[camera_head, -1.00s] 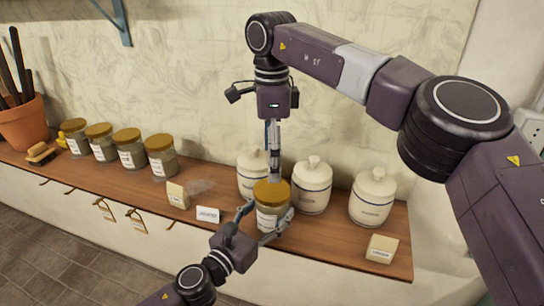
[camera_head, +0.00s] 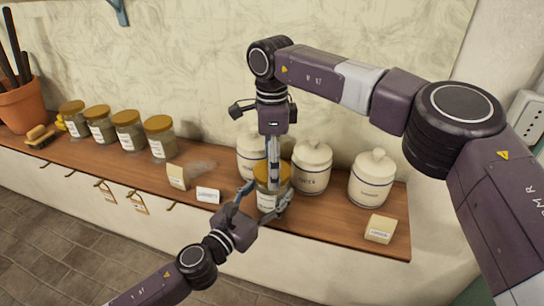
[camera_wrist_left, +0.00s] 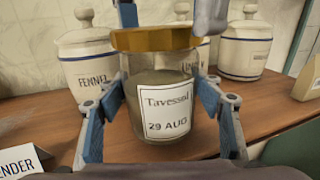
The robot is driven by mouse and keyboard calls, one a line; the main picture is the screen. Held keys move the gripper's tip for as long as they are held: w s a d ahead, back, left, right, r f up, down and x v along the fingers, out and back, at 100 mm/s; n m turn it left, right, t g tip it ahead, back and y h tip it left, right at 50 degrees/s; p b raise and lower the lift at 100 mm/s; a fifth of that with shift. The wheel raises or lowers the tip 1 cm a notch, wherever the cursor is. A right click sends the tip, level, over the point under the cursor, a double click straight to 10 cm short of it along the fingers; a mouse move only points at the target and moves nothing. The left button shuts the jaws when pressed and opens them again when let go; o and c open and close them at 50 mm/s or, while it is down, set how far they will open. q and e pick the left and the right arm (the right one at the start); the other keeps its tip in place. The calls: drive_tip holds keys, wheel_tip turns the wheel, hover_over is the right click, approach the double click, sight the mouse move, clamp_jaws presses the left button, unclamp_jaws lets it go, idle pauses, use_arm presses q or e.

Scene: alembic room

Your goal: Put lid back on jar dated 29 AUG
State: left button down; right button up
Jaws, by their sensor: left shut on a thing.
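The glass jar (camera_wrist_left: 160,108) has a white label reading "Tavessol 29 AUG". It stands upright near the front of the wooden shelf. Its gold lid (camera_wrist_left: 155,38) sits level over its mouth, with no visible gap. My left gripper (camera_head: 258,210) is shut around the jar body, with a blue-grey finger on each side in the left wrist view (camera_wrist_left: 160,115). My right gripper (camera_head: 274,178) points straight down at the lid from above. Its fingers reach the lid's level and partly hide it; their grip on the lid is unclear.
White lidded canisters (camera_head: 312,168) stand close behind and to the right of the jar. Several similar lidded jars (camera_head: 128,132) and a terracotta pot (camera_head: 22,106) stand left.

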drive_tip(key=shift+c, duration=0.4)
drive_tip(key=c, duration=1.1)
drive_tip(key=m, duration=0.4)
drive_tip(key=shift+c, duration=0.2)
drive_tip(key=m, duration=0.4)
drive_tip(key=o, duration=1.4)
drive_tip(key=shift+c, duration=0.2)
drive_tip(key=shift+r, duration=0.1)
wheel_tip(320, 180, up, 12)
